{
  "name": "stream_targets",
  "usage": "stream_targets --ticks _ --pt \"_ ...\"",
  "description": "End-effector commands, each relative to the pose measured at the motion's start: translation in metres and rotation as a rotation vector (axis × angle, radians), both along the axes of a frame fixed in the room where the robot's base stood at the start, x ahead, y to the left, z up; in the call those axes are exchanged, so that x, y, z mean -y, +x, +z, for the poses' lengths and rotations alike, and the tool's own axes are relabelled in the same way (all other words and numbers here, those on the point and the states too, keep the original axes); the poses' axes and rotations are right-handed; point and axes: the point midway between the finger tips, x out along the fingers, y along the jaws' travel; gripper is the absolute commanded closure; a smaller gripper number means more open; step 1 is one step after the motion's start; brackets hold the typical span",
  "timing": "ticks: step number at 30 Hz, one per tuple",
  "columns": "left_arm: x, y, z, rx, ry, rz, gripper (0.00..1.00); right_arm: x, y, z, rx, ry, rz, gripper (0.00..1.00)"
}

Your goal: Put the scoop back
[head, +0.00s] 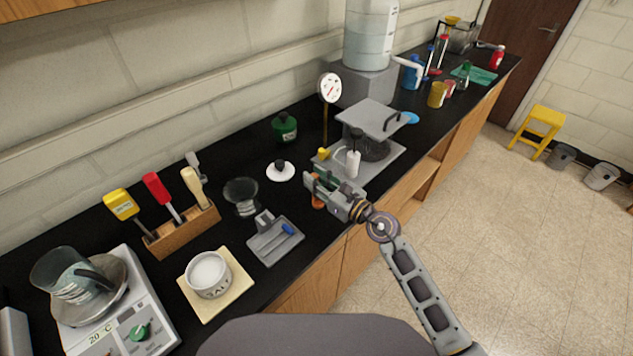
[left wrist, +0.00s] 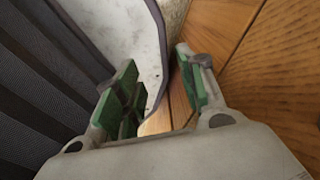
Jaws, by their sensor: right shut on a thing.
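My right gripper (head: 316,187) is over the front part of the black counter, short of the grey press. It is shut on an orange-brown piece (head: 318,202), mostly hidden by the fingers; I cannot tell whether it is the scoop. A wooden rack (head: 182,233) at the left holds upright tools with yellow, red and pale wooden handles, and a grey one behind. My left gripper (left wrist: 160,92) is open and empty in the left wrist view, near wooden cabinet fronts.
A white SALT bowl (head: 208,275) sits on a pale board (head: 237,291). A dark glass bowl (head: 241,193), a white lid (head: 280,171) and a green jar (head: 284,127) stand behind. The grey press (head: 372,148) is beyond the gripper.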

Motion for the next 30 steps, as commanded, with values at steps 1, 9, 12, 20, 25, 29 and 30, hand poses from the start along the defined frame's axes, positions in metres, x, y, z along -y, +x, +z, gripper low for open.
stream_targets --ticks 1,9,12,20,25,29,30 --pt "-0.0001 0.0001 -0.0019 0.0 0.0 0.0 0.6 0.0001 0.0001 -0.0038 0.0 0.0 -0.001 1.0" --pt "0.0 0.0001 -0.0011 0.0 0.0 0.0 0.6 -0.0001 0.0001 -0.0036 0.001 0.001 0.0 1.0" --pt "0.0001 0.0002 -0.002 0.0 0.0 0.0 0.6 -0.0001 0.0001 -0.0047 0.001 0.001 0.0 1.0" --pt "0.0002 0.0001 -0.0033 0.0 0.0 -0.001 0.6 -0.0003 0.0 -0.007 0.0 0.0 0.0 0.61" --pt "0.0002 -0.0001 -0.0032 0.0 0.0 -0.001 0.6 -0.0001 0.0 -0.0068 0.0 0.0 0.0 0.54" --pt "0.0003 -0.0001 -0.0032 0.0 0.0 -0.001 0.6 -0.0001 0.0 -0.0068 0.0 0.0 0.0 0.54" --pt "0.0003 -0.0001 -0.0031 0.0 0.0 -0.001 0.6 -0.0001 0.0 -0.0068 0.0 0.0 0.0 0.54"
